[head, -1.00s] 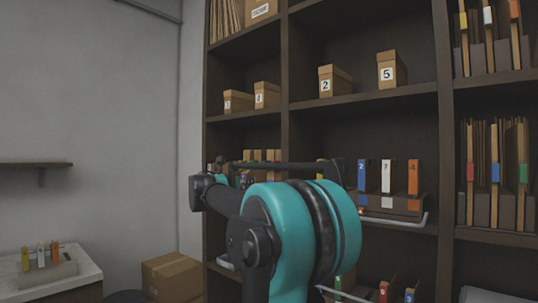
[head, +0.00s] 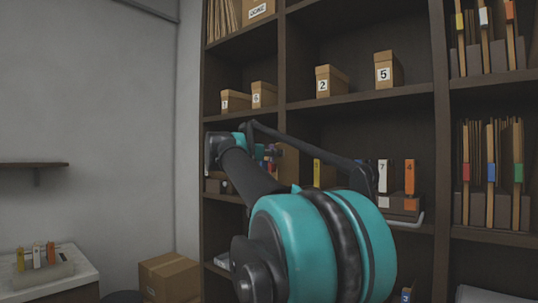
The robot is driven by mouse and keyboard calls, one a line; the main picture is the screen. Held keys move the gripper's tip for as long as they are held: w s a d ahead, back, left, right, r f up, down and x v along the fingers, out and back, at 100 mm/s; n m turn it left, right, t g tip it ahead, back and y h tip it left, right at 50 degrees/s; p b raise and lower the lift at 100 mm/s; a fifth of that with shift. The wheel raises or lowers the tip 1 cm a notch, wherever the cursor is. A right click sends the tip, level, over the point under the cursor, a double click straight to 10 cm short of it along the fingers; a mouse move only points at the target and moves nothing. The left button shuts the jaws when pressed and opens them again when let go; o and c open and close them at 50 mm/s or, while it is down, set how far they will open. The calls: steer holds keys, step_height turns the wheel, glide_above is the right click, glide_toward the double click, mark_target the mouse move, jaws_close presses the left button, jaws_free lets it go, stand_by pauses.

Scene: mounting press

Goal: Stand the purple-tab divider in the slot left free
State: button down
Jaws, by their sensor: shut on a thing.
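I cannot make out the purple-tab divider, nor what my gripper holds. A dark tray (head: 408,215) on the middle shelf carries a white-tabbed divider marked 7 (head: 383,172) and an orange-tabbed divider marked 4 (head: 410,176), both upright. The left part of this tray is hidden behind my arm. I cannot tell which slot is free.
The dark shelf unit holds numbered boxes, such as box 2 (head: 331,80) and box 5 (head: 387,70). Folders with a red tab (head: 466,172) and others stand at the right. A carton (head: 171,276) is on the floor; a side table (head: 75,281) is at left.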

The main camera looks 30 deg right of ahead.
mark_target(298, 153)
steer(key=x, duration=1.7)
steer(key=shift+w+d, duration=0.15)
stand_by(0.3)
steer(key=shift+f, duration=2.05)
steer(key=shift+f, duration=1.95)
steer(key=c, duration=1.3)
jaws_free()
steer(key=shift+a, duration=0.2)
